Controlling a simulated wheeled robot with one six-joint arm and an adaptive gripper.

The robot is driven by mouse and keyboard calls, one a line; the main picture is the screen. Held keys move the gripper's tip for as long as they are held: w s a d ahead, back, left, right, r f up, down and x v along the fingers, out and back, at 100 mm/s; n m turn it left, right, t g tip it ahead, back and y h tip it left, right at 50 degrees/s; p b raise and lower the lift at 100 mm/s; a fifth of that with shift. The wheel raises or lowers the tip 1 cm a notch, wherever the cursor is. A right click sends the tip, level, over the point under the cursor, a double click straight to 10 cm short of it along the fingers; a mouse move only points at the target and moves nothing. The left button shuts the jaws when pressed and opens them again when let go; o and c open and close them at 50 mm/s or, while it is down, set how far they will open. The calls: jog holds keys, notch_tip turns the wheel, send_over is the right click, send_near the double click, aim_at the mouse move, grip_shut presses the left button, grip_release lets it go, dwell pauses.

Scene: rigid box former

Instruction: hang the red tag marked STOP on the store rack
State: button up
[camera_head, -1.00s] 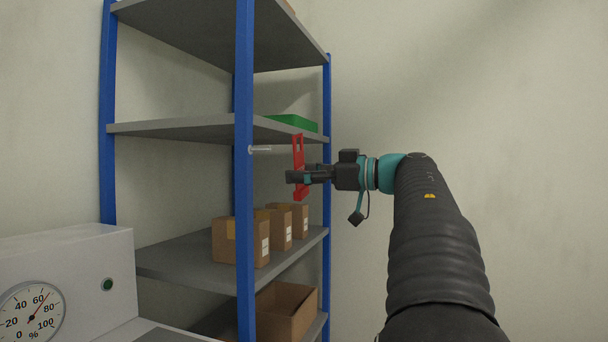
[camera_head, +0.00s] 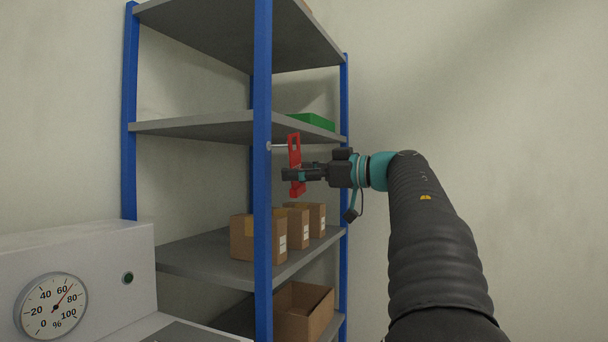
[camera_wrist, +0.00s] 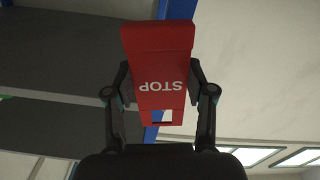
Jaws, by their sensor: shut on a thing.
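The red tag (camera_head: 294,150) is upright in front of the store rack's near blue post (camera_head: 262,200). In the wrist view the tag (camera_wrist: 158,45) shows white STOP lettering upside down and a slot at its lower end. My gripper (camera_head: 292,175) is shut on the tag, with one finger on each side of it. A pale peg (camera_head: 278,146) sticks out from the post toward the tag and meets its outline in the head view. I cannot tell whether the peg passes through the tag; its far end is hidden.
The rack's shelves hold a green box (camera_head: 311,121) above and several cardboard boxes (camera_head: 258,238) below. An open carton (camera_head: 303,312) sits lower down. A white machine with a dial (camera_head: 51,306) stands at the lower left. The right side is bare wall.

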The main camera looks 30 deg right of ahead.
jog(key=shift+w+a+f, duration=0.25)
jog(key=shift+w+a, duration=0.3)
jog(key=shift+w, duration=0.1)
jog(key=shift+w+a+f, duration=0.2)
jog(key=shift+w+a, duration=0.3)
jog(key=shift+w, duration=0.1)
jog(key=shift+f, duration=0.1)
jog(key=o, duration=1)
jog(key=v, duration=1.2)
